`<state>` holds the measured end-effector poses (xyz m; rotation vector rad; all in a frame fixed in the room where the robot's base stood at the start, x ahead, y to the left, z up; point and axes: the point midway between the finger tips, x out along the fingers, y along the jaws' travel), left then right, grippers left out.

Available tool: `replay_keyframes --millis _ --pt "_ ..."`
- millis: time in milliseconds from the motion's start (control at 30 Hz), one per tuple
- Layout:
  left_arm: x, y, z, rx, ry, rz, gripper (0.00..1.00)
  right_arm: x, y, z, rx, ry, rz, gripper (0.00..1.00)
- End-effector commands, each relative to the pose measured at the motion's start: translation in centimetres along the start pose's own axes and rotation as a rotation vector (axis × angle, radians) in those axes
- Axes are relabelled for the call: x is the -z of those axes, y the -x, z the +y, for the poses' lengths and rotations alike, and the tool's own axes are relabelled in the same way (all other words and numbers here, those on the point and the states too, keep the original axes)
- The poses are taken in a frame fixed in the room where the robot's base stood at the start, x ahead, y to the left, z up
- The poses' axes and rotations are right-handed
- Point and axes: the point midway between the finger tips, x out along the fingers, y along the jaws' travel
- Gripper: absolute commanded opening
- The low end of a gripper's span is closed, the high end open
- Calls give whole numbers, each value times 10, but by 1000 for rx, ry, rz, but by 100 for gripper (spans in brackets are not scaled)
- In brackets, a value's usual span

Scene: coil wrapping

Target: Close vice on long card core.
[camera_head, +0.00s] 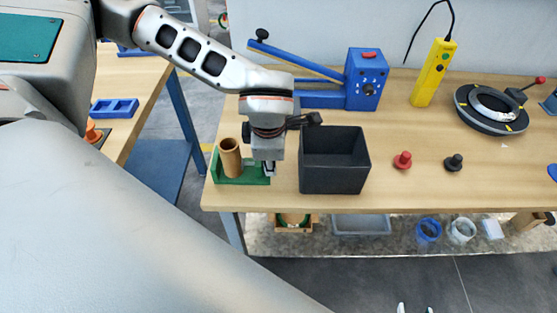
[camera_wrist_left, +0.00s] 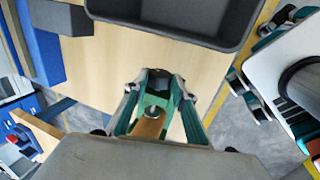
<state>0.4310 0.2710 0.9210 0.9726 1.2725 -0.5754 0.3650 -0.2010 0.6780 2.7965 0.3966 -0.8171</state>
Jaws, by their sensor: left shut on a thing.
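The green vice (camera_head: 226,180) stands at the left front of the wooden table. The long brown card core (camera_head: 231,158) stands upright in it, its open end up. My left gripper (camera_head: 268,170) is lowered at the vice's right end, beside the core, with its arm coming over from the upper left. In the left wrist view the green vice (camera_wrist_left: 152,82) shows between the fingers, with part of the brown core (camera_wrist_left: 147,130). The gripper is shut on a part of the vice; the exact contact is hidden.
A black open bin (camera_head: 334,180) stands close to the right of my left gripper. A blue lever machine (camera_head: 365,80) is behind it. A red knob piece (camera_head: 402,160) and a black one (camera_head: 453,163) stand further right. The table's front edge is close to the vice.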

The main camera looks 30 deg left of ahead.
Motion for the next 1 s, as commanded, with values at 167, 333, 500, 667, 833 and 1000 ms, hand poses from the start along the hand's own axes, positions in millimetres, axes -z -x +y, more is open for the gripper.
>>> replay_keyframes --millis 167,333,500,667,833,1000 --pt "0 0 0 9 0 -1 12 -3 0 0 1 0 -7 40" --pt "1 2 5 140 7 2 12 9 9 1 1 1 -13 40" --pt "0 2 8 280 2 1 12 24 18 4 1 1 -8 40" --pt "0 -1 8 321 -1 -2 12 31 20 4 0 0 1 40" --pt "-1 -1 7 320 -2 -2 12 30 19 4 0 0 1 40" --pt "0 0 10 390 4 3 12 34 25 5 1 0 -9 40"
